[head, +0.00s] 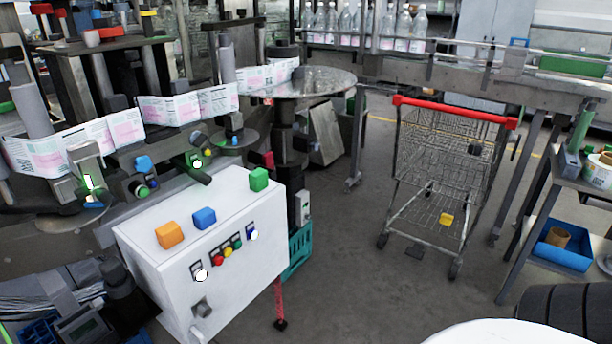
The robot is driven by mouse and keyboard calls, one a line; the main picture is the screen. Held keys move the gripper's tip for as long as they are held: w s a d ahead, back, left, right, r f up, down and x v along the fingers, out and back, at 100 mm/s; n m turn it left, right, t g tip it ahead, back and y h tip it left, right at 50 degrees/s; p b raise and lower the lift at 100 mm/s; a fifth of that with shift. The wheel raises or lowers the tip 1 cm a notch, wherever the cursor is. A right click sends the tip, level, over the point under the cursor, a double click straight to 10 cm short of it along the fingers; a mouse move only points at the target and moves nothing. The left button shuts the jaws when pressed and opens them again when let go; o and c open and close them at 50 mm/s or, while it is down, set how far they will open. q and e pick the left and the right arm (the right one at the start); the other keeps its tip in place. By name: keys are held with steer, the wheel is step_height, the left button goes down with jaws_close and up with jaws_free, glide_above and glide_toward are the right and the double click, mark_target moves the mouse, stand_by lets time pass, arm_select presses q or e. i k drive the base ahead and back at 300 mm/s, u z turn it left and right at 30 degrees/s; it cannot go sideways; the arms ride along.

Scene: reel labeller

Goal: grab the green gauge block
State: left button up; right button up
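The green gauge block (259,179) is a small bright green block. It stands on the top of a white control cabinet (170,207), near the far right corner. A blue block (204,218) and an orange block (170,235) stand on the same top, to its left and nearer. The three blocks are apart from one another, and nothing covers the green one. I see neither of my grippers in the head view.
The labelling machine with its printed label web (185,108) runs behind the cabinet. A teal crate (298,252) stands beside the cabinet's right side. A shopping cart (440,185) with a red handle stands right of centre. The floor between is mostly clear.

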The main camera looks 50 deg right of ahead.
mark_target(258, 178)
steer(key=z, duration=2.4)
steer(key=i, duration=1.3)
steer(key=u, duration=2.55)
